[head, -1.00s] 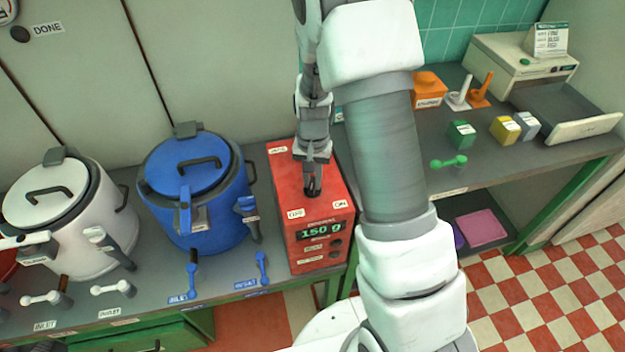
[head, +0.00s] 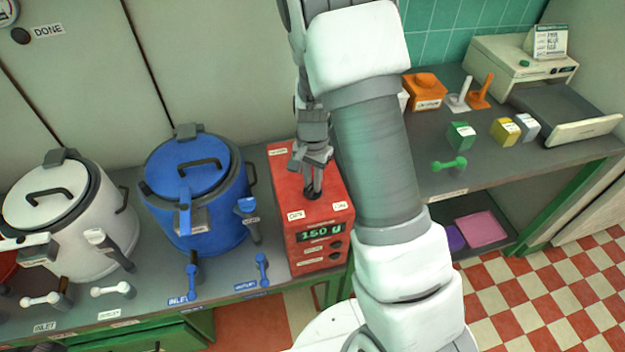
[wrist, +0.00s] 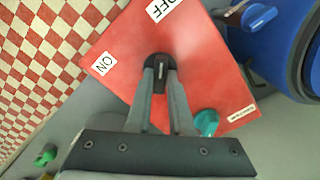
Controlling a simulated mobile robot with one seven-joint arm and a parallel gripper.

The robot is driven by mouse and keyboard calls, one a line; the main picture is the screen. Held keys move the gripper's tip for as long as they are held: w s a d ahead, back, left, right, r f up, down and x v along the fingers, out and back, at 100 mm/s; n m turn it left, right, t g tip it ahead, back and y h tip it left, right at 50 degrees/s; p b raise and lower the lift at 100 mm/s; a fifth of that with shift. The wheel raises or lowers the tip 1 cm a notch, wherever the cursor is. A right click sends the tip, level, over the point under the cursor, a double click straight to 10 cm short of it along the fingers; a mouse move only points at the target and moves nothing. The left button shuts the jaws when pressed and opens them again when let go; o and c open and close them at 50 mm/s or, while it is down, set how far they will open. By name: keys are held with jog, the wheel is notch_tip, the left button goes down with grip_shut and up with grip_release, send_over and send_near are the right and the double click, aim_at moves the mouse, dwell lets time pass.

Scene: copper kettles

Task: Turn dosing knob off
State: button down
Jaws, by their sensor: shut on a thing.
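The red dosing box (head: 285,172) stands on the counter right of the blue kettle, with a display reading 150 g. The black dosing knob (wrist: 160,62) sits on its top face, between the OFF label (head: 296,215) and the ON label (head: 340,206). My gripper (wrist: 158,74) points down at the box and is shut on the knob. In the wrist view the knob's visible end points up, between the ON label (wrist: 104,63) and the OFF label (wrist: 166,8). In the head view my gripper (head: 313,190) partly hides the knob.
The blue kettle (head: 165,215) stands close left of the box, with the white kettle (head: 85,240) further left. A teal object (wrist: 207,122) shows beside my fingers in the wrist view. Right of my arm are small labelled boxes and a green-handled tool (head: 450,163).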

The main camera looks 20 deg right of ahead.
aim_at(312, 184)
jog(key=c, duration=0.8)
grip_release()
jog(key=shift+r, duration=0.15)
notch_tip(312, 184, up, 17)
jog(key=shift+p, duration=0.35)
jog(key=shift+r, duration=0.1)
jog(key=s+r+n+t, duration=0.2)
jog(key=s+r+n, duration=0.2)
jog(key=s, duration=0.6)
jog(key=s+r+n+t, duration=0.3)
jog(key=s+r+n, duration=0.2)
jog(key=s, duration=0.5)
notch_tip(312, 184, up, 2)
jog(key=shift+s+r+t, duration=0.25)
jog(key=shift+s+t, duration=0.05)
jog(key=shift+s, duration=0.05)
